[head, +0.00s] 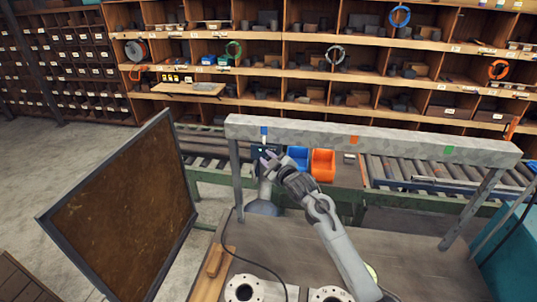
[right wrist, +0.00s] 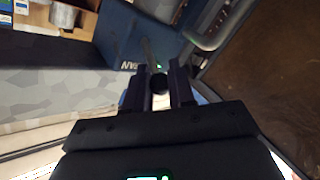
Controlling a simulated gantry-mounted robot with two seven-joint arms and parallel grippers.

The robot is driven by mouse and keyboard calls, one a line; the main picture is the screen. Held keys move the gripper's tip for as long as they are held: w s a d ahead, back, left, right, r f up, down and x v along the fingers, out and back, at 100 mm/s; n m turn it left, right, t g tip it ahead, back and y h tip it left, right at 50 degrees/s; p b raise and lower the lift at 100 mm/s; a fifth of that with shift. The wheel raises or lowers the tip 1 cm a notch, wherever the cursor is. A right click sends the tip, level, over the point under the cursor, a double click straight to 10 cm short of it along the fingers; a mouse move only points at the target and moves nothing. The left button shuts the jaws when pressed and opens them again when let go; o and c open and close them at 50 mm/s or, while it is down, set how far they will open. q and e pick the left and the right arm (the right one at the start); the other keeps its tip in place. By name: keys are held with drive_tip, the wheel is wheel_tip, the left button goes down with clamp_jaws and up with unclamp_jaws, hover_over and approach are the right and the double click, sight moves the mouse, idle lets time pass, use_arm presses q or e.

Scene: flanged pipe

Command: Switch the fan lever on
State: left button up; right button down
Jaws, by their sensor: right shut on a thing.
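My right gripper (head: 269,161) is reached out to the left end of the grey beam, near a dark blue box (head: 257,147) on it. In the right wrist view the box (right wrist: 122,38) shows as blue with white lettering. The fan lever (right wrist: 149,52) is a thin stalk on the box with a round black knob (right wrist: 158,83). The knob sits between the two fingers of my right gripper (right wrist: 159,90), which is shut on it. In the head view the gripper hides the lever. My left gripper is not in view.
The grey beam (head: 400,141) spans the back of the table (head: 400,240). Blue (head: 298,155) and orange (head: 322,163) bins stand behind it. A brown framed board (head: 125,215) stands at left. Round flanged parts (head: 243,289) lie at the table's front. Shelves (head: 320,80) fill the back.

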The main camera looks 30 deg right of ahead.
drive_tip(key=shift+r, duration=0.25)
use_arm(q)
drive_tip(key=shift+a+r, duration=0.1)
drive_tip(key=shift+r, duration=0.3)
use_arm(e)
drive_tip(key=shift+f, duration=0.15)
drive_tip(key=c, duration=1)
unclamp_jaws()
